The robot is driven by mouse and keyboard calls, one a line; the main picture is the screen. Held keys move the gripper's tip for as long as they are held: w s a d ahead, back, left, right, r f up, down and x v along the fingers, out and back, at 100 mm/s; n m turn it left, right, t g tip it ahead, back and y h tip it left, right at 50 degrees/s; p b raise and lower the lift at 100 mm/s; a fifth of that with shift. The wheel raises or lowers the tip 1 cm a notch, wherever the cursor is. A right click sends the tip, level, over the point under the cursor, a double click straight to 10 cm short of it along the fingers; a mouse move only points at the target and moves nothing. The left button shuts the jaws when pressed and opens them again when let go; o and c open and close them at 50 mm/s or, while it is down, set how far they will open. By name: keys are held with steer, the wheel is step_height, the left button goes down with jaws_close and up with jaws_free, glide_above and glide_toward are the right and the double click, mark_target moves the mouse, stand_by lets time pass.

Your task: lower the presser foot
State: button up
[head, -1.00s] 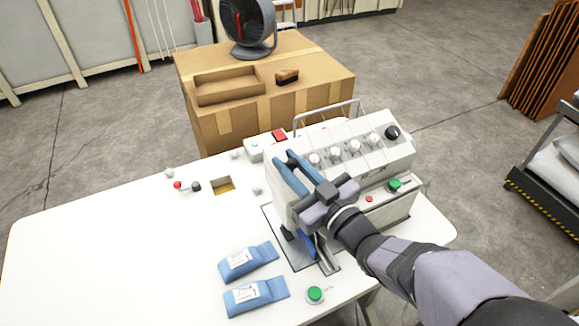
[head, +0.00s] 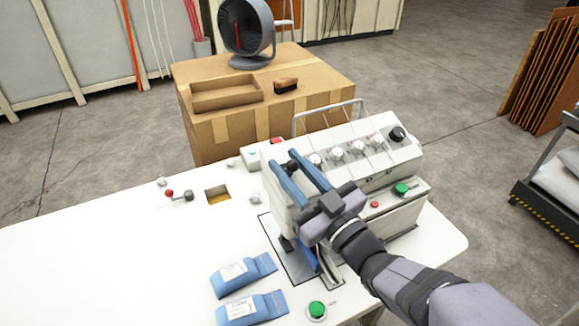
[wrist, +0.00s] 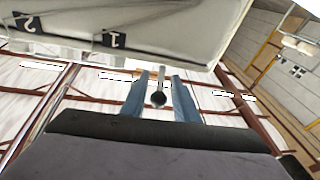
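The white sewing machine (head: 345,175) stands on the white table. My gripper (head: 283,160) is at its left end, with two blue fingers apart and pointing up and left in the head view. A dark round knob (head: 292,166) shows between the fingers. In the wrist view my gripper (wrist: 160,92) has one finger on each side of this black ball knob (wrist: 158,99), which sits on a short rod below the machine's edge. I cannot tell whether either finger touches it. The dark presser foot area (head: 287,244) is low on the machine, partly hidden by my gripper and a blue piece.
Blue pouches (head: 243,272) lie on the table in front of the machine, near a green button (head: 317,310). A cardboard box (head: 240,125) with a fan stands behind. The table's left part is clear.

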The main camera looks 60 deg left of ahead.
steer(key=b+v, duration=0.3)
steer(key=v, duration=0.4)
steer(key=shift+d, duration=0.15)
stand_by(0.3)
